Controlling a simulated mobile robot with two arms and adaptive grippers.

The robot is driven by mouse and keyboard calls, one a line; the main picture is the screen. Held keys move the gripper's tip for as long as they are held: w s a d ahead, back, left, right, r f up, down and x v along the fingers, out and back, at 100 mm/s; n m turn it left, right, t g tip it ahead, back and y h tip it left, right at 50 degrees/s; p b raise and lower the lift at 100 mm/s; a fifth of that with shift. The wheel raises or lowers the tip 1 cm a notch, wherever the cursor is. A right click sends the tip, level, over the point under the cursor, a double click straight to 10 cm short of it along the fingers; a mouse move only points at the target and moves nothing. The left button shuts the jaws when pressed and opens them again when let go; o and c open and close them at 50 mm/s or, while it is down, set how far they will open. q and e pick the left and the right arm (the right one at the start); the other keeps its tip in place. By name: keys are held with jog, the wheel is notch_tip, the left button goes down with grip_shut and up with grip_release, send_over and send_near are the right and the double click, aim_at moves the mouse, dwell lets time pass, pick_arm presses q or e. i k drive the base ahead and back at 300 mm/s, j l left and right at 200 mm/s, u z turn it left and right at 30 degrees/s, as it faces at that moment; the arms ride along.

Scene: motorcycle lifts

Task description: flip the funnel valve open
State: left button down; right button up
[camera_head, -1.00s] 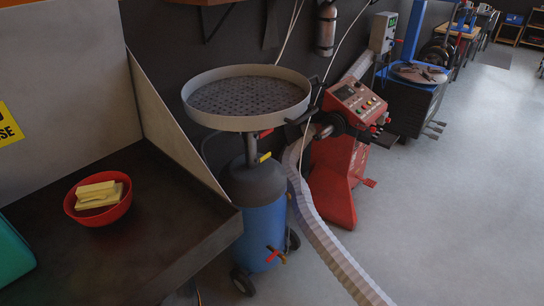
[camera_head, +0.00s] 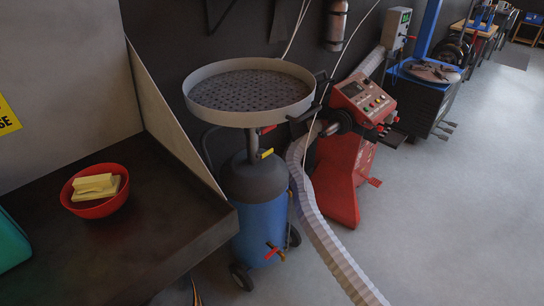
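The funnel (camera_head: 250,92) is a wide grey round pan with a perforated plate, on top of a blue wheeled drain tank (camera_head: 263,228) with a dark grey shoulder. A yellow lever (camera_head: 265,153) shows on the neck below the funnel, with a small red part (camera_head: 268,129) just above it. I cannot tell from here which of these is the funnel valve or how it is set. A red-handled tap (camera_head: 274,251) sits low on the tank. Neither of my grippers is in view.
A dark bench (camera_head: 150,226) with a slanted side panel stands at the left, with a red bowl (camera_head: 100,206) of yellow sponges on it. A red machine (camera_head: 345,165) and a pale ribbed hose (camera_head: 325,242) stand right of the tank. The floor (camera_head: 450,220) at right is clear.

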aim_at(258, 155)
jog(key=i+l, duration=0.2)
jog(key=l, duration=0.15)
jog(key=i+l+u, duration=0.1)
jog(key=i+l, duration=0.3)
jog(key=l, duration=0.25)
jog(key=i+l+u, duration=0.1)
jog(key=l, duration=0.25)
jog(key=i+l, duration=0.25)
jog(key=l, duration=0.15)
jog(key=i+l+u, duration=0.15)
jog(key=l, duration=0.2)
jog(key=i+l, duration=0.15)
jog(key=l, duration=0.2)
jog(key=i+l+u, duration=0.1)
jog(key=l, duration=0.3)
jog(key=i, duration=0.1)
